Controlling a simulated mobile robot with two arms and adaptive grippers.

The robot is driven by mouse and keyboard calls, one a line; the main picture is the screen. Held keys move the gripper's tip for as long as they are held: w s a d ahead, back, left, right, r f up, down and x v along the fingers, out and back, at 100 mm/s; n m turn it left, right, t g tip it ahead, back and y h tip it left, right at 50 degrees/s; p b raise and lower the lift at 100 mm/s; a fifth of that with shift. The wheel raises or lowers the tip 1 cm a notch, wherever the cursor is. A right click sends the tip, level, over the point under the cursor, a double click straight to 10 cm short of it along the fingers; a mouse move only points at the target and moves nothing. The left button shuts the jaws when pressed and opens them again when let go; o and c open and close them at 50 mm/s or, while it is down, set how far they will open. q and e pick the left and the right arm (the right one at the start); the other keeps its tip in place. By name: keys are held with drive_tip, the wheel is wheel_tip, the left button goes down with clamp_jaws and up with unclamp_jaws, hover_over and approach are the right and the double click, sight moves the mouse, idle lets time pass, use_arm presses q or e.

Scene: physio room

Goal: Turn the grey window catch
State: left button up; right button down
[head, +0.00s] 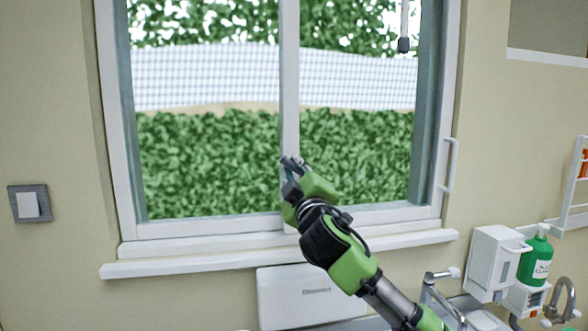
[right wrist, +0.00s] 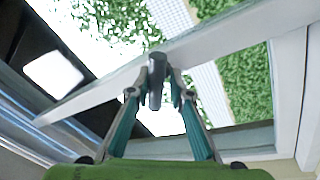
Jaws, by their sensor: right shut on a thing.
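The grey window catch (right wrist: 156,82) is a short, dark grey lever on the white upright frame bar (head: 290,80) in the middle of the window. In the right wrist view it stands between the fingertips of my right gripper (right wrist: 158,92), which is shut on it. In the head view my right gripper (head: 291,163) reaches up from the lower right to the bar, and its fingers mostly hide the catch. I cannot tell the catch's exact angle. My left gripper is not in view.
A white sill (head: 200,263) runs below the window, with a white box (head: 310,285) under it. A white handle (head: 450,165) is on the right frame. At lower right are a tap (head: 436,284), a dispenser (head: 492,262) and a green bottle (head: 534,260). A cord end (head: 403,45) hangs above.

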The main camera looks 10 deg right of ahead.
drive_tip(key=shift+d+r, duration=0.15)
drive_tip(key=shift+r, duration=0.2)
drive_tip(key=n+p, duration=0.1)
drive_tip(key=n+y+p, duration=0.1)
drive_tip(key=n, duration=0.1)
drive_tip(key=n+p, duration=0.2)
drive_tip(key=shift+d+r, duration=0.1)
drive_tip(key=shift+r, duration=0.25)
drive_tip(key=n+y+p, duration=0.1)
drive_tip(key=n+p, duration=0.1)
drive_tip(key=n, duration=0.1)
drive_tip(key=shift+n+y+p, duration=0.4)
drive_tip(key=shift+n+p, duration=0.1)
drive_tip(key=shift+p, duration=0.05)
drive_tip(key=shift+f, duration=0.1)
drive_tip(key=c, duration=2)
unclamp_jaws()
drive_tip(key=shift+o, duration=0.2)
drive_tip(key=shift+f, duration=0.2)
drive_tip(key=shift+f+g, duration=0.15)
drive_tip(key=shift+g, duration=0.15)
